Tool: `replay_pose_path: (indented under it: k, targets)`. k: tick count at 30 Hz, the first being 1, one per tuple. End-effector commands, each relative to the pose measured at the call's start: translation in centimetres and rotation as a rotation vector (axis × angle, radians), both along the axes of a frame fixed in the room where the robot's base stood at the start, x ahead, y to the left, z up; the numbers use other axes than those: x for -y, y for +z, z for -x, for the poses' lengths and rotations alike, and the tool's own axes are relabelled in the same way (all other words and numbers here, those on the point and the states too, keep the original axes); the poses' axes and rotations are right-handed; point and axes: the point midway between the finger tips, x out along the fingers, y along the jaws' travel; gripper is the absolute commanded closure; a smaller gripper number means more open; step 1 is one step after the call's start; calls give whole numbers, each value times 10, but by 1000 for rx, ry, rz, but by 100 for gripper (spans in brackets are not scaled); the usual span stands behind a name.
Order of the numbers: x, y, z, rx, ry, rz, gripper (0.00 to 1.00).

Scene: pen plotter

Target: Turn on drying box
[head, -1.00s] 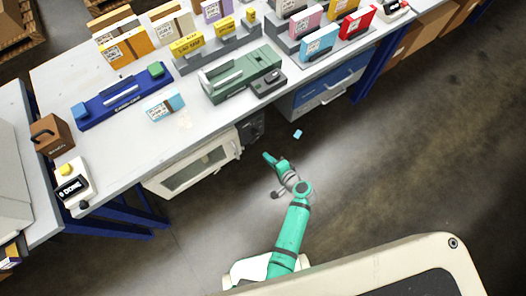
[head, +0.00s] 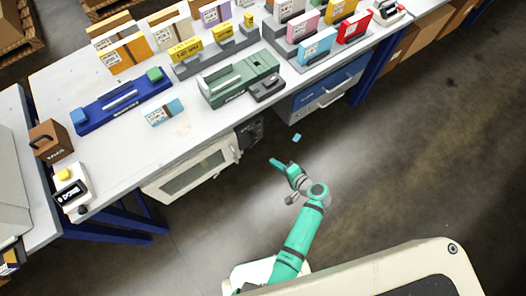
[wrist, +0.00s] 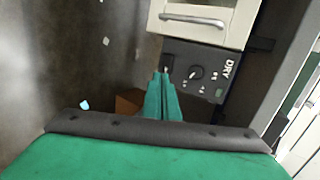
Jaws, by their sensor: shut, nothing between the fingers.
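The drying box (head: 195,172) is a cream cabinet with a windowed door, under the workbench left of my gripper. Its dark control panel (head: 250,131) is at its right end. In the wrist view, the panel (wrist: 222,88) reads "DRY" and carries a round knob (wrist: 196,73), a small switch (wrist: 167,62) and a greenish square (wrist: 219,92). The cream door (wrist: 200,30) with its metal handle is above it there. My gripper (head: 273,161) is shut and empty, apart from the box in the head view. In the wrist view, its fingertips (wrist: 161,76) appear just below the switch; contact cannot be told.
The grey workbench (head: 115,165) holds a blue device, a green device and several small boxes. A blue drawer unit (head: 315,95) stands under it to the right. A small light-blue piece (head: 297,137) lies on the floor. The floor to the right is open.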

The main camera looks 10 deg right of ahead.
Motion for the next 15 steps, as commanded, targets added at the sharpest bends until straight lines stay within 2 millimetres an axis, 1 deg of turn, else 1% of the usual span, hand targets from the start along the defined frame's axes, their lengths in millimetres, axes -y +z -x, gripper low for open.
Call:
replay_pose_path:
  k: [1, 6, 15]
  targets:
    - [8, 1, -3, 2, 20, 0, 100]
    - [18, 3, -4, 8, 88, 0, 100]
    - [20, 4, -4, 11, 111, 0, 100]
